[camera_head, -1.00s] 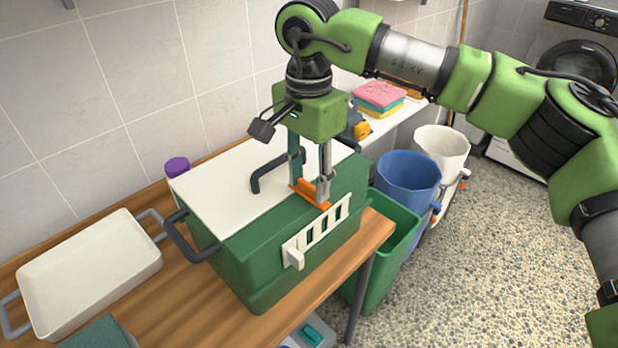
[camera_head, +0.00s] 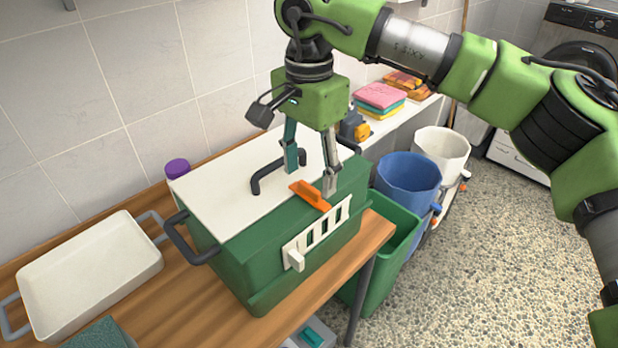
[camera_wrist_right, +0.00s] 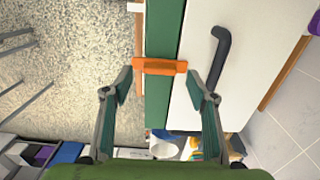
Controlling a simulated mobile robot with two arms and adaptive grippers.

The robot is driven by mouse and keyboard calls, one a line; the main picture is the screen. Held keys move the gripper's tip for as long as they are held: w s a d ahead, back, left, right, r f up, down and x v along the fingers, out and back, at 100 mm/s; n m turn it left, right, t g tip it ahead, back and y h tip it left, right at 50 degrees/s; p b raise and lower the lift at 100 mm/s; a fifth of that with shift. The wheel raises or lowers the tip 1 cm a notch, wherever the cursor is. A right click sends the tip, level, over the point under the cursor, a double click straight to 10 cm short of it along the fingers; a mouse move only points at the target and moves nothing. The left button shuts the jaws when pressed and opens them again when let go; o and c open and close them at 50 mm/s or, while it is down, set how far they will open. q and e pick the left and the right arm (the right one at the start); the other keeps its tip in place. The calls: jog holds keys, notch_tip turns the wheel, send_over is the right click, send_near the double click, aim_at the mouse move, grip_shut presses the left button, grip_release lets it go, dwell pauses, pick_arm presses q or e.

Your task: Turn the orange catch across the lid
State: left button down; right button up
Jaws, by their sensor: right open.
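The orange catch (camera_head: 309,195) sits at the front edge of the green box (camera_head: 270,258) with the white lid (camera_head: 225,195). In the right wrist view the catch (camera_wrist_right: 160,66) lies crosswise over the green rim, one end reaching the white lid's edge. My right gripper (camera_head: 310,178) is open and empty above the catch, pointing down. In its wrist view, the two fingers (camera_wrist_right: 161,84) stand apart, one beyond each end of the catch. A dark handle (camera_head: 278,172) stands on the lid. My left gripper is out of view.
A white tray (camera_head: 85,270) is left of the box on the wooden table (camera_head: 180,315). A purple-capped container (camera_head: 177,168) is behind the box. Green (camera_head: 402,222), blue (camera_head: 408,180) and white bins (camera_head: 441,150) stand to the right. Folded cloths (camera_head: 380,96) lie beyond.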

aim_at(309, 186)
notch_tip(309, 186, up, 10)
jog(key=shift+f, duration=0.15)
dwell(0.4)
